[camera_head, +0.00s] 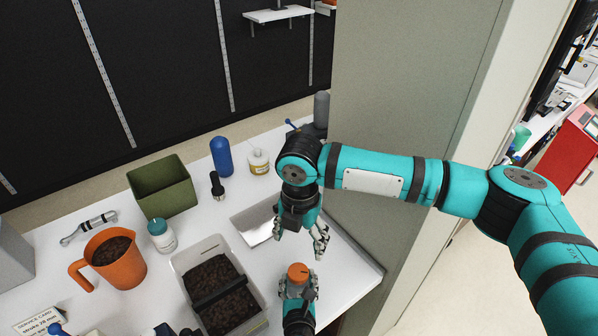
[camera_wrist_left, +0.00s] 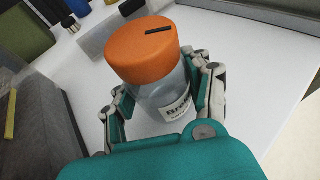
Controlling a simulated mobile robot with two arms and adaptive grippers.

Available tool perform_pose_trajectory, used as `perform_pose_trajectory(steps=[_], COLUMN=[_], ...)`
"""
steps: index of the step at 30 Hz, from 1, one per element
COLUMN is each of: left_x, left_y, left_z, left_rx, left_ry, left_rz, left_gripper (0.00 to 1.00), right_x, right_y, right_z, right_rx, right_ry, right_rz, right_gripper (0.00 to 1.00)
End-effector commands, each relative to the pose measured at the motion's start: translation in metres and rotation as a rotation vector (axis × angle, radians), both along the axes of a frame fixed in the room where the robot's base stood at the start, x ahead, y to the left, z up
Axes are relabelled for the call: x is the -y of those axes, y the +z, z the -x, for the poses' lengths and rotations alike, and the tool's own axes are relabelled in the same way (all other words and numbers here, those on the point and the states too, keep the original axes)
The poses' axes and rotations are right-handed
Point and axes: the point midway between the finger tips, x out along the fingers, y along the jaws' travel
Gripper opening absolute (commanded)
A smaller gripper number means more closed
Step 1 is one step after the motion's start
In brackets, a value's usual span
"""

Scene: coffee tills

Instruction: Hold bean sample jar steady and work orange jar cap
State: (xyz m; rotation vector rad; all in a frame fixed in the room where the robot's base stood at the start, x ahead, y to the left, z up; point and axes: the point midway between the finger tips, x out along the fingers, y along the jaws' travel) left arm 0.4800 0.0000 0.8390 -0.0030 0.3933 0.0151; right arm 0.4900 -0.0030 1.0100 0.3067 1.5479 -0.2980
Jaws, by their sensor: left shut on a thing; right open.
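The bean sample jar (camera_wrist_left: 163,95) is clear with a white label and stands upright in the left wrist view. The orange jar cap (camera_wrist_left: 143,48) sits on top of it and has a dark slot mark. The cap also shows in the head view (camera_head: 298,272). My left gripper (camera_head: 299,290) is shut around the jar body below the cap, one finger on each side; it also shows in the left wrist view (camera_wrist_left: 163,95). My right gripper (camera_head: 319,238) is open and empty, pointing down above and slightly right of the cap, apart from it.
A grey bin of dark beans (camera_head: 184,262) stands left of the jar. A shallow metal tray (camera_head: 243,226) lies behind. White counter is clear at right.

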Motion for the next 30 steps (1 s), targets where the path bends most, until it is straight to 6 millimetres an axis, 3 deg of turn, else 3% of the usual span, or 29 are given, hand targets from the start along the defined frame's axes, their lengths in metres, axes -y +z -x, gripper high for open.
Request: perform_pose_trajectory(steps=[5,6,12,23,30], left_x=[0.0,0.0,0.0,0.0,0.001], left_y=[0.0,0.0,0.0,0.002,0.018], left_z=[0.0,0.0,0.0,0.006,0.047], left_rx=[0.0,0.0,0.0,-0.001,-0.003], left_ry=[0.0,0.0,0.0,0.0,-0.001], left_rz=[0.0,0.0,0.0,0.0,0.001], left_gripper=[0.0,0.52,0.77,0.77,0.77], right_x=[0.0,0.0,0.0,0.0,0.0], right_y=[0.0,0.0,0.0,0.0,0.0], right_z=[0.0,0.0,0.0,0.0,0.0], right_rx=[0.0,0.0,0.0,0.0,0.0], right_ry=[0.0,0.0,0.0,0.001,0.001], right_rz=[0.0,0.0,0.0,0.0,0.0], right_gripper=[0.76,0.76,0.76,0.76,0.76])
